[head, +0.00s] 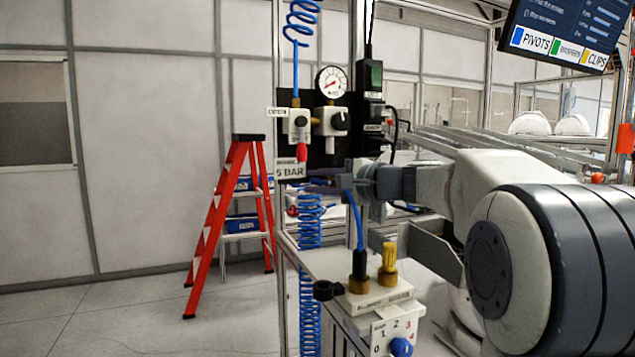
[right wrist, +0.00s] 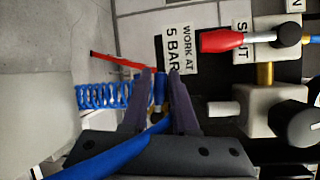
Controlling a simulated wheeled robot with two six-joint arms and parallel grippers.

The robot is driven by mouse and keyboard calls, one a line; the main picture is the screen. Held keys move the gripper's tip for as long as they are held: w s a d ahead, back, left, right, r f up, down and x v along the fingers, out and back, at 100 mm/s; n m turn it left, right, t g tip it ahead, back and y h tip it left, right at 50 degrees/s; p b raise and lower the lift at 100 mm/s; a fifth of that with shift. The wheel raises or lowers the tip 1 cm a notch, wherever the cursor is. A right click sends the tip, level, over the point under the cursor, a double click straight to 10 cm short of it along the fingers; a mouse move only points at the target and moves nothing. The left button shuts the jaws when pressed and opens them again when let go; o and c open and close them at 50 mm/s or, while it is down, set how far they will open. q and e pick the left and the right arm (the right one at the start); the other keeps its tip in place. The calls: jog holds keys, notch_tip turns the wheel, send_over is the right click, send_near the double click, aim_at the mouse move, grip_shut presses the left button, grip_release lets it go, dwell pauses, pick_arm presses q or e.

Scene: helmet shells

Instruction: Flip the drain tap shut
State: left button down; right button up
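The drain tap is a small white valve (head: 299,124) on the black panel, with a red handle (head: 302,152) that points straight down. In the right wrist view, which is turned sideways, the red handle (right wrist: 222,40) lies across the SHUT label (right wrist: 241,28). The OPEN label (head: 278,112) is at the valve's left. My right gripper (head: 312,186) is just below the WORK AT 5 BAR sign, below the handle and apart from it. In the right wrist view its fingers (right wrist: 160,70) stand apart with a gap, and blue hose shows there. My left gripper is not in view.
A pressure gauge (head: 331,82) and a regulator with a black knob (head: 341,121) sit right of the tap. A coiled blue hose (head: 310,280) hangs below. A block with a brass fitting (head: 389,257) stands below my arm. A red ladder (head: 213,225) is at left.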

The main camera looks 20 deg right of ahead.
grip_shut()
jog(key=shift+f+n+b, duration=0.3)
jog(key=shift+n+b, duration=0.1)
jog(key=shift+b, duration=0.2)
jog(key=shift+f+n+g+h+b, duration=0.15)
jog(key=shift+n+g+h+b, duration=0.15)
jog(key=shift+n+h+b, duration=0.15)
jog(key=o, duration=0.6)
grip_release()
jog(key=shift+c, duration=0.2)
jog(key=shift+s, duration=0.1)
